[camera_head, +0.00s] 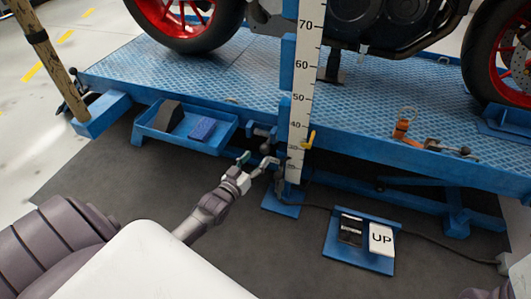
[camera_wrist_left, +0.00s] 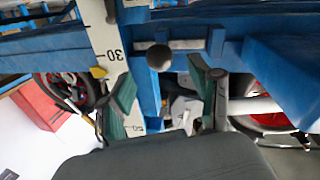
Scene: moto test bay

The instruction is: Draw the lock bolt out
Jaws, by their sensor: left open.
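The lock bolt, with a round dark knob (camera_wrist_left: 159,57), shows in the left wrist view in front of a grey bar on a blue upright. In the head view the knob (camera_head: 265,148) is small, just left of the white height scale (camera_head: 301,90). My left gripper (camera_head: 258,161) is open, just below and in front of the knob. In the left wrist view its green-padded fingers (camera_wrist_left: 161,80) stand on either side of the knob, with gaps on both sides. Whether the knob lies fully between the pads in depth, I cannot tell. My right gripper is not in view.
A blue lift platform (camera_head: 250,75) carries a motorcycle with red wheels. A yellow pointer (camera_head: 308,140) sits at the scale. A blue tray (camera_head: 224,133) hangs on the platform's side. A foot pedal box (camera_head: 345,254) with an UP pad stands on the dark mat.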

